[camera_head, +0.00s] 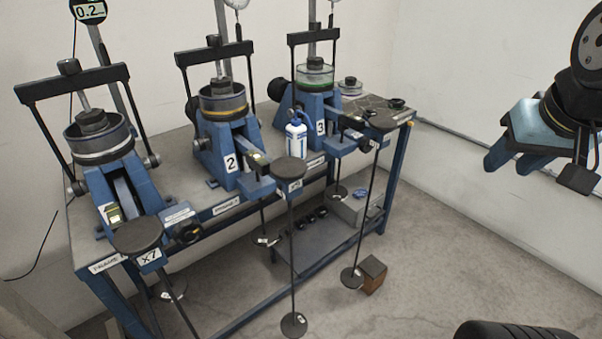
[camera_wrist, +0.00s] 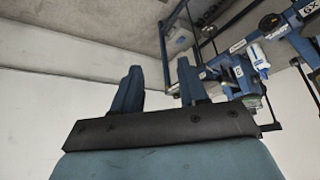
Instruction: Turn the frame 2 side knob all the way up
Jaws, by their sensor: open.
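Frame 2 (camera_head: 222,150) is the middle blue lever frame on the bench, marked with a white "2". A dark round knob (camera_head: 191,108) shows at its left side, partly hidden behind the frame; I cannot tell its setting. My gripper (camera_head: 510,163) is in the air at the far right, well apart from the frames. Its two blue fingers are open and empty, and they also show in the wrist view (camera_wrist: 159,66). In that view the frames are at the right edge, tilted, and I cannot make out the knob.
Frame 1 (camera_head: 90,178) and frame 3 (camera_head: 310,108) flank frame 2. A blue-white bottle (camera_head: 296,136) stands between frames 2 and 3. Hangers with round weights (camera_head: 289,170) jut out in front of the bench (camera_head: 230,207). A brown block (camera_head: 373,274) lies on the floor.

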